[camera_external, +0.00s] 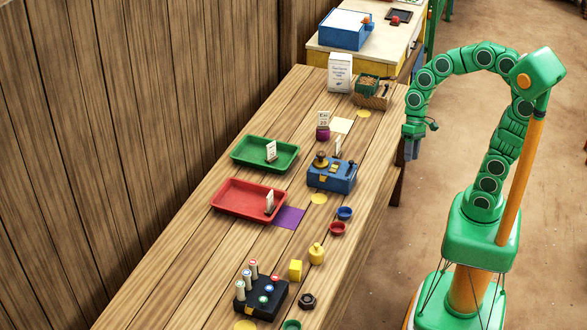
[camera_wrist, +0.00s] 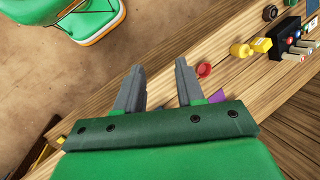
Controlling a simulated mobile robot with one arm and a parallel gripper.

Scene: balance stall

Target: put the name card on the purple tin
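The purple tin (camera_external: 322,134) is a small round pot near the middle of the wooden table in the external view. A small white card with writing (camera_external: 323,118) stands upright directly above it in the picture; whether it rests on the tin or just behind it is hard to tell. Other small upright white cards are by the green tray (camera_external: 271,150), by the red tray (camera_external: 269,200) and at the blue scale (camera_external: 337,146). My gripper (camera_external: 412,150) hangs beyond the table's right edge, away from the tin. In the wrist view its fingers (camera_wrist: 159,75) are apart with nothing between them.
A green tray (camera_external: 285,163), a red tray (camera_external: 225,209) and a blue scale (camera_external: 318,180) stand around mid-table. A black block with pegs (camera_external: 250,303), a yellow weight (camera_external: 316,254) and small cups (camera_external: 337,228) are nearer. A white box (camera_external: 340,72) stands at the far end.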

